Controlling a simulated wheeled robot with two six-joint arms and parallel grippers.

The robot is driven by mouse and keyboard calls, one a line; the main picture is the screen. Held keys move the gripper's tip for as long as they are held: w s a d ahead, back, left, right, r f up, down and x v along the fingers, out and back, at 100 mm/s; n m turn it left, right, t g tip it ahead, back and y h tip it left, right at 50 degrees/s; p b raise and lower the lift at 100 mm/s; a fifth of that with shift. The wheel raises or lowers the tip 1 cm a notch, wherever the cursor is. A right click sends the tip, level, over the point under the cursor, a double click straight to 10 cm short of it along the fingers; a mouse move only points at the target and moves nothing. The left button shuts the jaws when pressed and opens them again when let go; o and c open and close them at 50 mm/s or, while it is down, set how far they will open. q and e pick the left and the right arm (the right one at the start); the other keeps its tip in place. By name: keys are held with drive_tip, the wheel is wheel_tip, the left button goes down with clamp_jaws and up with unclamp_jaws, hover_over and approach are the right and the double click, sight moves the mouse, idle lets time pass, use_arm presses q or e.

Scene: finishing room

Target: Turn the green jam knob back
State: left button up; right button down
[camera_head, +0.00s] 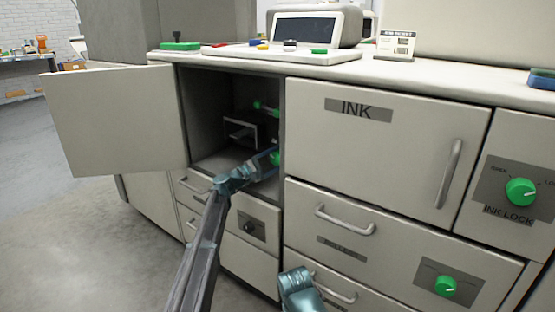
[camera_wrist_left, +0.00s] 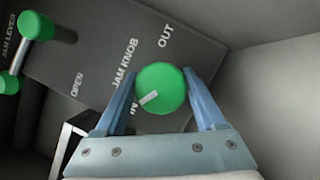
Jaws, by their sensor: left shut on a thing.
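The green jam knob (camera_wrist_left: 161,88) is inside the open cabinet compartment, on a dark panel marked JAM KNOB, IN and OUT. Its white pointer points down-left, toward the IN mark. My left gripper (camera_wrist_left: 159,74) has one finger on each side of the knob and is shut on it.
A green jam lever (camera_wrist_left: 36,26) is beside the knob on the same panel. The open cabinet door (camera_head: 115,120) stands out to the left. The INK door (camera_head: 385,150) is closed on the right, with a green INK LOCK knob (camera_head: 521,192). Drawers with handles are below.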

use_arm(q)
drive_tip(key=o, duration=1.3)
drive_tip(key=shift+f, duration=0.1)
drive_tip(key=b+v, duration=0.2)
drive_tip(key=v, duration=1.1)
drive_tip(key=shift+s+a+f+b, duration=0.1)
drive_tip(key=shift+s+a+b, duration=0.15)
drive_tip(key=shift+b, duration=0.1)
